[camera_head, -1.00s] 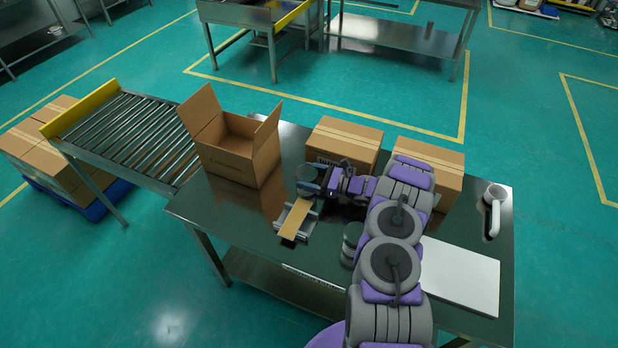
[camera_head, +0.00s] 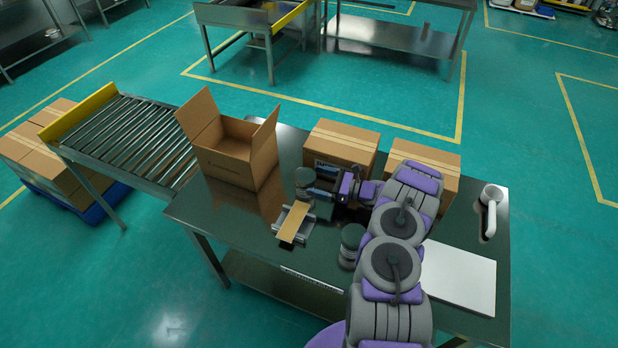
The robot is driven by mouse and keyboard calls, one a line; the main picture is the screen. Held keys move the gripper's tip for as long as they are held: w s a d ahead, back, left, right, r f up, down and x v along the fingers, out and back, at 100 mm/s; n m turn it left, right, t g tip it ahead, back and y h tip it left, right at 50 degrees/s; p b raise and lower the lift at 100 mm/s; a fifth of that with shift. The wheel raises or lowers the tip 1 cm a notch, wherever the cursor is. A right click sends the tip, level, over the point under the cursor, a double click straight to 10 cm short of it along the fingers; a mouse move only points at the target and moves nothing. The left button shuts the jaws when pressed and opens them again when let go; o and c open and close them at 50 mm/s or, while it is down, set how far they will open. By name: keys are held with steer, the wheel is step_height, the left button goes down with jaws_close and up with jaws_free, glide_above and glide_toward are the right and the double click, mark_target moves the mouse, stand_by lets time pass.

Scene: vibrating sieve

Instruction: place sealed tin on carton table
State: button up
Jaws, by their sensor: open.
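A round grey tin (camera_head: 304,178) with a dark lid stands upright on the dark tabletop of the carton table (camera_head: 235,235), between the open carton and a closed one. My gripper (camera_head: 318,196) is open, just to the right of this tin and close to it. Its fingers are small and dark here, so I cannot tell whether they still touch the tin. A second similar tin (camera_head: 349,243) stands nearer the front, partly hidden behind my arm.
An open carton (camera_head: 225,165) stands at the table's left back. Closed cartons (camera_head: 340,145) (camera_head: 432,160) stand along the back. A tape-topped metal holder (camera_head: 294,222), a white board (camera_head: 460,280) and a tape dispenser (camera_head: 491,205) also lie there. A roller conveyor (camera_head: 125,140) adjoins left.

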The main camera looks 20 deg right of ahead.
steer(key=p+v, duration=0.1)
steer(key=v, duration=0.6)
steer(key=shift+s+d+r, duration=0.1)
steer(key=shift+d, duration=0.05)
steer(key=s+a+r+n+g+y, duration=0.1)
steer(key=s+a+r+n+g, duration=0.1)
steer(key=a+r+n+g, duration=0.6)
steer(key=s+a+r+n+g+y, duration=0.1)
steer(key=s+a+r+n+g, duration=0.15)
steer(key=a+r, duration=1.05)
steer(key=s+a+r+n+g+h, duration=0.2)
steer(key=s+a+n+h, duration=0.1)
steer(key=s, duration=0.4)
steer(key=s+a+r+n+g+h, duration=0.2)
steer(key=s+a+r+n, duration=0.15)
steer(key=s, duration=0.35)
steer(key=s+a+r+n+g+h, duration=0.1)
steer(key=s+a+r+n+h, duration=0.1)
steer(key=s+a+n+h, duration=0.3)
steer(key=s+d+n+t+h, duration=0.1)
steer(key=s+d+n+h, duration=0.1)
steer(key=s+d, duration=0.3)
steer(key=s+d+n+t+h, duration=0.1)
steer(key=s+d, duration=0.4)
steer(key=s, duration=0.6)
steer(key=shift+s+d+r+n+h, duration=0.25)
steer(key=shift+n+h, duration=0.25)
steer(key=shift+h, duration=0.9)
steer(key=shift+a, duration=0.1)
